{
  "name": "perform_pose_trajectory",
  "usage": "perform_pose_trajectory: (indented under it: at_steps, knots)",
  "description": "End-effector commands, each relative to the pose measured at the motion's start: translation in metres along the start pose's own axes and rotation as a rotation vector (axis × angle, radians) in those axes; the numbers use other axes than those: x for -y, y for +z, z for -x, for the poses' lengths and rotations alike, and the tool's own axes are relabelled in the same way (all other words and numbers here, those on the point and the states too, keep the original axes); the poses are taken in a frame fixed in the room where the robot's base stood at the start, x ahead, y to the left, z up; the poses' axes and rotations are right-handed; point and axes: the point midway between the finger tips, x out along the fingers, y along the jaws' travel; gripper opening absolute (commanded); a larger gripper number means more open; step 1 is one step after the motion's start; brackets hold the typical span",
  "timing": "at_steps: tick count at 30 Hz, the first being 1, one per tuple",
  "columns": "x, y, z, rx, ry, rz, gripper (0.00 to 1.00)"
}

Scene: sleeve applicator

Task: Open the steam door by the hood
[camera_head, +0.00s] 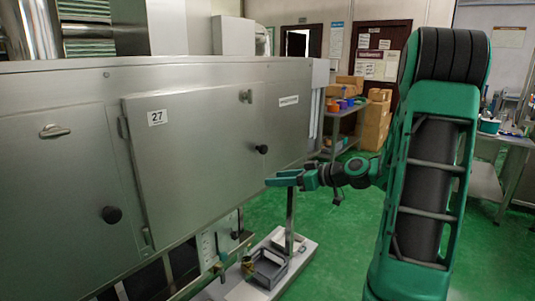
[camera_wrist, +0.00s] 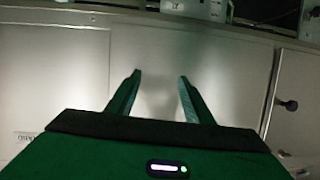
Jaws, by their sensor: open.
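The steam door (camera_head: 190,165) is a flat grey metal panel marked 27 in the hood's (camera_head: 285,125) front face. It appears shut. Its black knob (camera_head: 262,149) is near its right edge, with a small latch above. My gripper (camera_head: 284,180) is open and empty, in front of the hood, below and right of that knob in the head view. In the wrist view my two green fingers (camera_wrist: 159,78) point at a bare metal panel. There a door edge and black knob (camera_wrist: 288,104) stand off to the right, apart from the fingers. Contact with the hood cannot be told.
Another panel (camera_head: 55,200) with a black knob (camera_head: 112,214) is at left. A low platform (camera_head: 240,285) with a grey crate (camera_head: 268,268) stands under the hood. A shelf (camera_head: 340,118) and cardboard boxes (camera_head: 375,120) are behind. Green floor (camera_head: 345,235) is clear between hood and arm.

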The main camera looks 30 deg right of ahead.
Motion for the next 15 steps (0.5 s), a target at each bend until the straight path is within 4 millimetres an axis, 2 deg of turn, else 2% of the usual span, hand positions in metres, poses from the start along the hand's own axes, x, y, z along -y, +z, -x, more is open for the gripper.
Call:
perform_pose_trajectory:
  at_steps: [1,6,11,15]
  knots:
    - [-0.016,-0.009,0.007,-0.075,0.021,0.004,0.47]
    - [-0.049,-0.039,0.029,-0.263,0.082,0.035,0.47]
    - [-0.06,-0.05,0.036,-0.324,0.105,0.046,0.47]
    - [-0.061,-0.055,0.022,-0.326,0.104,0.048,0.47]
